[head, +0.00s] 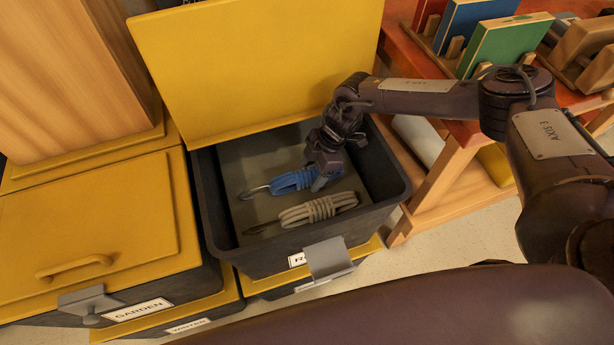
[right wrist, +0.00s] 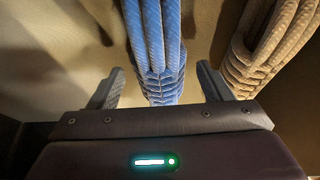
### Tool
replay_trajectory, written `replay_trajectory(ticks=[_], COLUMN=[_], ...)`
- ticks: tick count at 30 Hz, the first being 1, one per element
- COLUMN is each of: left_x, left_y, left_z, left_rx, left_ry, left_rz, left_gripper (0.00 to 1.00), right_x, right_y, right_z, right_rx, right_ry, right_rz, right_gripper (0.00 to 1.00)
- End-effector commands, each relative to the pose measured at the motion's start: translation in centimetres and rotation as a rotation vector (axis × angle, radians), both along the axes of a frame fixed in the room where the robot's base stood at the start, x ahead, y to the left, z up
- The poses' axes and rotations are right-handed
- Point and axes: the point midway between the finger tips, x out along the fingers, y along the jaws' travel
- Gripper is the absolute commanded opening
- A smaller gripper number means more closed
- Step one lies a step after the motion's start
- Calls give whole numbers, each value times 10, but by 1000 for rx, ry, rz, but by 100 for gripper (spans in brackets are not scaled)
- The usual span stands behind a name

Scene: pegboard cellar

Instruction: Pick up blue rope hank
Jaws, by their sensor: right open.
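The blue rope hank (head: 290,181) lies in the open dark crate (head: 225,225), in front of the crate's raised yellow lid. A metal hook or clip shows at its left end. My right gripper (head: 322,182) reaches down into the crate at the hank's right end. In the right wrist view the blue rope hank (right wrist: 160,60) runs between the two fingers of my right gripper (right wrist: 160,88). The fingers stand apart on either side of its wrapped part, with a gap on each side. My left gripper is not in view.
A beige rope hank (head: 318,209) lies beside the blue one, nearer the crate's front wall. The yellow lid (head: 255,65) stands open behind. A closed bin labelled GARDEN (head: 95,225) is at the left. A wooden bench (head: 455,165) with upright boards stands at the right.

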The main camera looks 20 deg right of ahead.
Motion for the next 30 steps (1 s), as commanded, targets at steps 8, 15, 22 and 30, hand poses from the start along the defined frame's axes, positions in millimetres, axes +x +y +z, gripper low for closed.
replay_trajectory(ticks=[8,15,22,30], left_x=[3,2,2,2], left_y=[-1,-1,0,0], left_z=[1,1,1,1], left_rx=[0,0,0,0], left_ry=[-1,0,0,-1], left_rz=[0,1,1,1], left_gripper=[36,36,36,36], right_x=[-1,-1,-1,0], right_y=[7,7,7,7], right_z=[-15,-15,-15,-14], right_rx=[1,1,1,2], right_ry=[1,1,1,0], right_rz=[-1,-1,-1,0], right_gripper=[73,57,27,17])
